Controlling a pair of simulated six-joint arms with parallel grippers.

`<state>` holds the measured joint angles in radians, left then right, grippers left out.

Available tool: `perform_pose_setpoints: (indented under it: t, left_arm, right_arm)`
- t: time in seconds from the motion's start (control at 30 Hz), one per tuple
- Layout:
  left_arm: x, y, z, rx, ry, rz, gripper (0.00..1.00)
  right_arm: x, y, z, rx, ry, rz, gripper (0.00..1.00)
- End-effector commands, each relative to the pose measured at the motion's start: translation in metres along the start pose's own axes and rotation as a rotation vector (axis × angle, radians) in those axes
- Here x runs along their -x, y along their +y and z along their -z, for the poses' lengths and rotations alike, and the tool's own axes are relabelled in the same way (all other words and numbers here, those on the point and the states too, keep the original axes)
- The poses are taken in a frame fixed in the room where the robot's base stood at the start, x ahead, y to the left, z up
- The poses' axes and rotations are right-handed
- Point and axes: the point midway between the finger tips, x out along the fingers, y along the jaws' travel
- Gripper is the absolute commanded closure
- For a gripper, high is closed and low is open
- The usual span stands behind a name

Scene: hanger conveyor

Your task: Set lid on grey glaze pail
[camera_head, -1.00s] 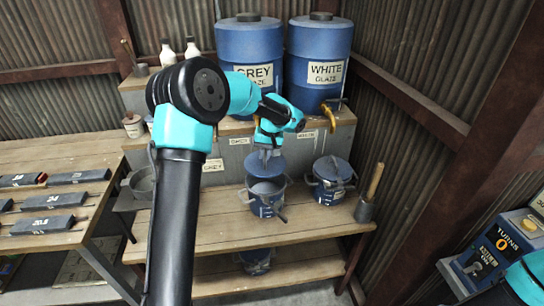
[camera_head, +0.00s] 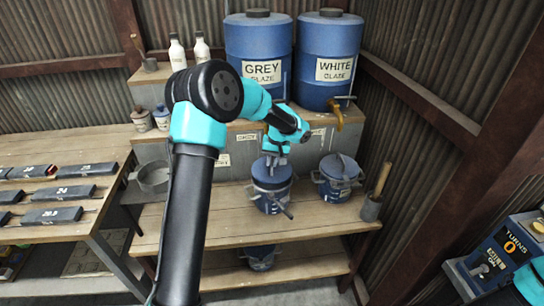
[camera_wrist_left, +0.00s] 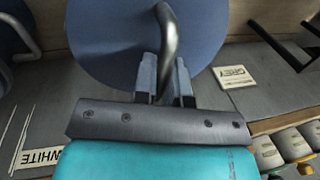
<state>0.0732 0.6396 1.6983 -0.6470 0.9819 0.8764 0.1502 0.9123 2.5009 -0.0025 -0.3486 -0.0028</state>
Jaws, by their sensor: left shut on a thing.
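My left gripper (camera_head: 274,160) is shut on the bar handle of a round blue lid (camera_head: 272,174). In the left wrist view the grey handle (camera_wrist_left: 168,45) stands between the two fingertips (camera_wrist_left: 165,82), with the lid (camera_wrist_left: 105,45) beyond. The blue pail (camera_head: 270,203) is on the wooden bench, right under the lid. The lid covers its mouth and looks about level; I cannot tell whether it touches the rim all round. My right gripper is out of view; only a teal part of my right arm shows at the lower right.
A second lidded blue pail (camera_head: 338,180) stands to the right, near a metal cup with a wooden handle (camera_head: 371,207). Grey (camera_head: 259,62) and white (camera_head: 330,55) glaze drums stand behind. A metal pot (camera_head: 153,176) is at left. The bench front is clear.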

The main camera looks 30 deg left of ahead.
Motion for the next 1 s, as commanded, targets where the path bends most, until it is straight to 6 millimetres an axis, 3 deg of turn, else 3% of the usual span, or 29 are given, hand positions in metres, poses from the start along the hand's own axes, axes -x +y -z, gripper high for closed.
perform_pose_setpoints:
  t: [0.23, 1.0]
  left_arm:
    - [-0.009, 0.0019, 0.0002, 0.0, 0.001, 0.0, 1.0]
    - [-0.0125, 0.0027, 0.0, 0.0, 0.0, 0.0, 1.0]
  right_arm:
    - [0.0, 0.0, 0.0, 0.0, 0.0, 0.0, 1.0]
    - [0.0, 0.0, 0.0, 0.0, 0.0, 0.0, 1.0]
